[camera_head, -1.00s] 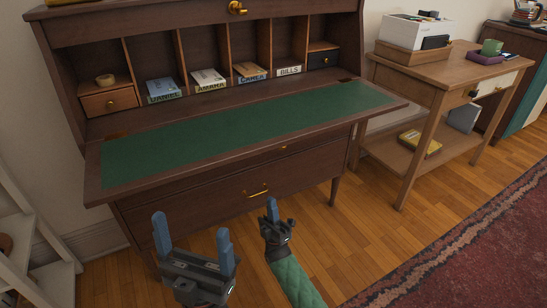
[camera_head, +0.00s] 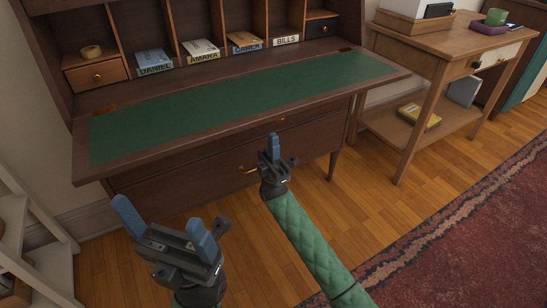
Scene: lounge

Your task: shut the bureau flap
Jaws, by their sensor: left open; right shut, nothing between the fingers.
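The bureau (camera_head: 190,190) is dark wood and stands ahead of me. Its flap (camera_head: 233,103) is down and level, with a green writing surface facing up. My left gripper (camera_head: 163,228) is open and empty, in front of and below the flap's left part. My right gripper (camera_head: 272,142) is shut and empty, its blue fingers together and pointing up. It appears just in front of the flap's front edge, near the middle; I cannot tell whether it touches. It partly hides the drawer handle (camera_head: 248,170) below.
Pigeonholes behind the flap hold labelled letter bundles (camera_head: 201,50) and a small drawer (camera_head: 95,75). The flap's green surface is bare. A side table (camera_head: 438,45) stands to the right, a white shelf (camera_head: 35,225) at left. Wooden floor and a red rug (camera_head: 460,220) lie in front.

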